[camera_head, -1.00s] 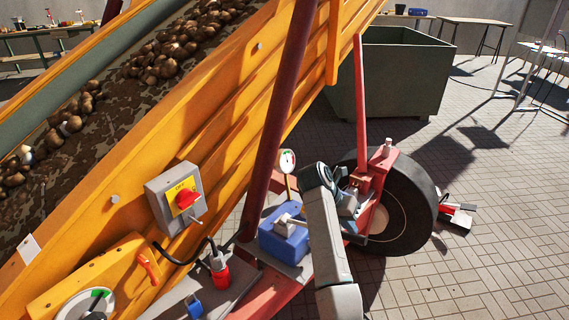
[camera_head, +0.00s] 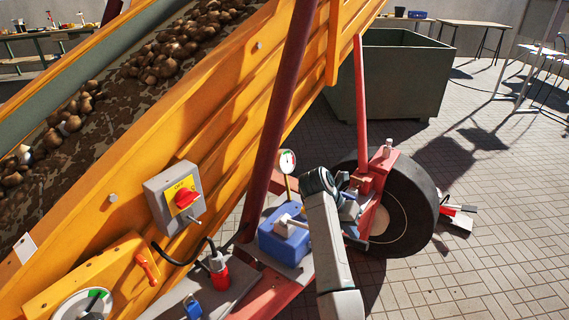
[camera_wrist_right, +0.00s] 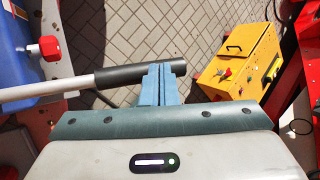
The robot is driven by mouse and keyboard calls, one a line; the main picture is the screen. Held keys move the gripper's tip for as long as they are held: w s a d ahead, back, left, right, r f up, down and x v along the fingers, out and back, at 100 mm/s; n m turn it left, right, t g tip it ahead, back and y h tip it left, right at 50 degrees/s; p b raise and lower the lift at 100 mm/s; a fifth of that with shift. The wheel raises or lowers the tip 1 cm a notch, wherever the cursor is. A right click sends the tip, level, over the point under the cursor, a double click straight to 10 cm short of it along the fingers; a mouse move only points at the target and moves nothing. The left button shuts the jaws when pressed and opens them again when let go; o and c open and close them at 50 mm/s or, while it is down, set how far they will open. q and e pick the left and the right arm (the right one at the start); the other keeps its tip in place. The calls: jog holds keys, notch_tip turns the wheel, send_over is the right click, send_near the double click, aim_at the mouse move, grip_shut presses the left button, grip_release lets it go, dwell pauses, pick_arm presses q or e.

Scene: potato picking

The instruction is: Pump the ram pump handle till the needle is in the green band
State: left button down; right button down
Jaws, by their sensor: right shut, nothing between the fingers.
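The blue ram pump (camera_head: 284,240) sits on the red frame beside the orange conveyor. Its small round gauge (camera_head: 288,162) stands on a stem above it; the needle is too small to read. In the right wrist view the pump handle is a pale rod with a black grip (camera_wrist_right: 115,76), reaching right from the blue pump body (camera_wrist_right: 18,60). My right gripper (camera_wrist_right: 159,72) is shut and empty, its fingertips overlapping the black grip in the picture; I cannot tell if they touch it. In the head view my right arm hides most of the handle. My left gripper is not in view.
The orange conveyor (camera_head: 235,110) carries potatoes on the left. A grey switch box (camera_head: 175,197) with a red knob is on its side. A wheel (camera_head: 408,205) and red post (camera_head: 361,110) stand right of my arm. A green bin (camera_head: 395,85) is behind.

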jog(key=shift+d+f, duration=0.15)
jog(key=shift+f, duration=0.35)
jog(key=shift+f+b, duration=0.15)
jog(key=shift+b, duration=0.2)
jog(key=shift+s+d+f+b, duration=0.1)
jog(key=shift+s+f+b, duration=0.05)
jog(key=shift+f+b, duration=0.35)
jog(key=shift+w+a+r+p, duration=0.15)
jog(key=shift+r+p, duration=0.1)
jog(key=shift+r, duration=0.25)
jog(key=shift+w+a+r+p, duration=0.1)
jog(key=shift+r+p, duration=0.15)
jog(key=shift+r, duration=0.3)
jog(key=shift+w+a+r+p, duration=0.15)
jog(key=shift+r+p, duration=0.1)
jog(key=shift+r, duration=0.25)
jog(key=r+p, duration=0.1)
jog(key=a+r+p, duration=0.1)
jog(key=r+p, duration=0.1)
jog(key=w+r+p, duration=0.1)
jog(key=r, duration=0.1)
jog(key=shift+a, duration=0.25)
